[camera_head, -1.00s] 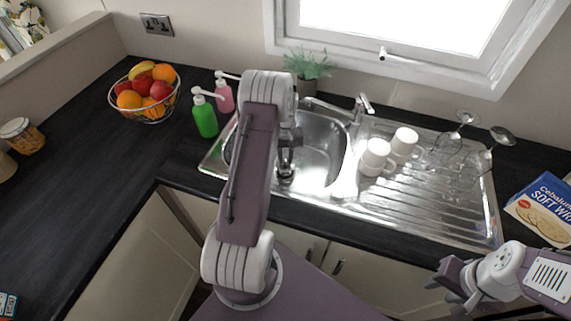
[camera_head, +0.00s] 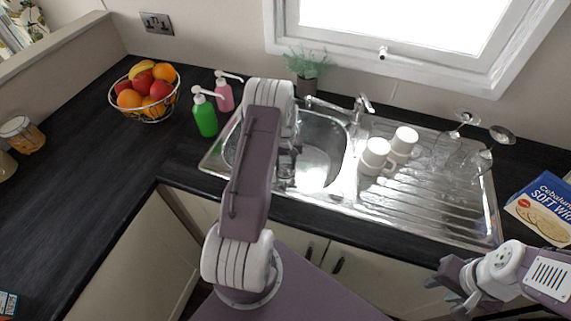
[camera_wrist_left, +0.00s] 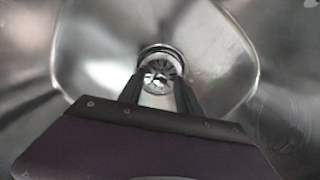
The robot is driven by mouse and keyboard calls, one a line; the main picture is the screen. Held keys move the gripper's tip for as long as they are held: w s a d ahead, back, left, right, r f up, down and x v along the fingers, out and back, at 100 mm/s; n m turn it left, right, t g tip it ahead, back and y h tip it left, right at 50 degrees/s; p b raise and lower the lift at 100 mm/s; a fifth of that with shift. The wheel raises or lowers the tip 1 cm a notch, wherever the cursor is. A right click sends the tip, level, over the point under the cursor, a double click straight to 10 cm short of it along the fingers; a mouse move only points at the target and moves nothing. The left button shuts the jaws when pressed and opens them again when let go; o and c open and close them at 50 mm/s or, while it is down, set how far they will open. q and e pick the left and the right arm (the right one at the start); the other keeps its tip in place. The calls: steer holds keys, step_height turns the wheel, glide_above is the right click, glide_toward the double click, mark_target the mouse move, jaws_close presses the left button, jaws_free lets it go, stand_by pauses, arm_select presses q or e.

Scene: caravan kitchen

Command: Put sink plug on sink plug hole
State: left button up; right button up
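The steel sink bowl (camera_head: 325,150) is in the middle of the head view. My left gripper (camera_head: 286,168) reaches down into its left part and is mostly hidden by my arm. In the left wrist view, the plug hole's round metal rim (camera_wrist_left: 160,48) shows at the bottom of the bowl. My left fingertips (camera_wrist_left: 159,84) are apart, one on each side of a round metal piece with a radial pattern. I cannot tell whether this piece is the plug between the fingers or the drain itself. My right gripper (camera_head: 452,284) is open and empty at the lower right.
White mugs (camera_head: 375,156) and upturned glasses (camera_head: 450,140) stand on the drainboard (camera_head: 440,205). The tap (camera_head: 358,108) is behind the bowl. Green (camera_head: 205,118) and pink (camera_head: 224,97) soap bottles stand to its left, beyond which is a fruit bowl (camera_head: 147,112).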

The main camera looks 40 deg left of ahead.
mark_target(286, 167)
arm_select(q)
step_height(286, 167, up, 12)
steer(key=r, duration=0.1)
steer(key=s+d+r+m, duration=0.1)
steer(key=s+d+m, duration=0.1)
steer(key=s+d, duration=0.2)
steer(key=s+d+r+m, duration=0.1)
steer(key=s+d, duration=0.3)
steer(key=d, duration=0.4)
steer(key=s+d+r+m+t, duration=0.1)
steer(key=s+d+m, duration=0.2)
steer(key=d, duration=0.3)
steer(key=shift+s+d+m, duration=0.2)
steer(key=shift+s+m, duration=0.1)
steer(key=shift+s, duration=0.25)
steer(key=shift+m, duration=0.6)
steer(key=s, duration=0.1)
steer(key=s+d, duration=0.1)
steer(key=s, duration=0.2)
steer(key=shift+s+d+f, duration=0.1)
steer(key=shift+d+f, duration=0.05)
steer(key=shift+d, duration=0.25)
steer(key=shift+s+a+f, duration=0.1)
steer(key=shift+f, duration=0.05)
